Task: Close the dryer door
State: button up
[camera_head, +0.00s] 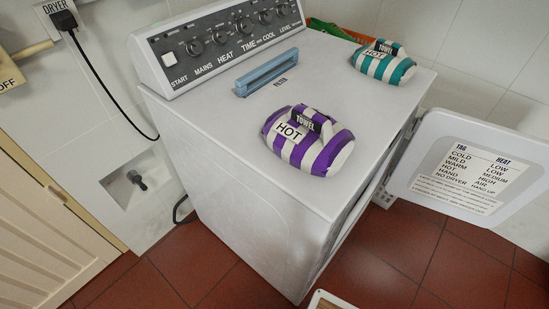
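The white dryer (250,190) stands against the tiled wall, with a grey panel of knobs along its back edge. Its white door (467,170) is open and swung out to the right, and its inner face shows a printed label of heat settings. The door's hinge edge and most of the dryer's opening are hidden at the right side of the front. My gripper is not in this view.
A purple striped towel (308,146) and a teal striped towel (384,66) lie rolled on the dryer top, by a blue filter handle (267,73). A black cord (107,93) hangs at left. Red tiled floor (400,250) below the door looks mostly clear.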

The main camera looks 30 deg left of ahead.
aim_at(478, 173)
jog(key=u, duration=0.6)
jog(key=i, duration=0.15)
jog(key=u, duration=0.1)
jog(key=k, duration=0.55)
jog(key=z, duration=1.25)
jog(key=i, duration=1.15)
jog(key=u, duration=0.7)
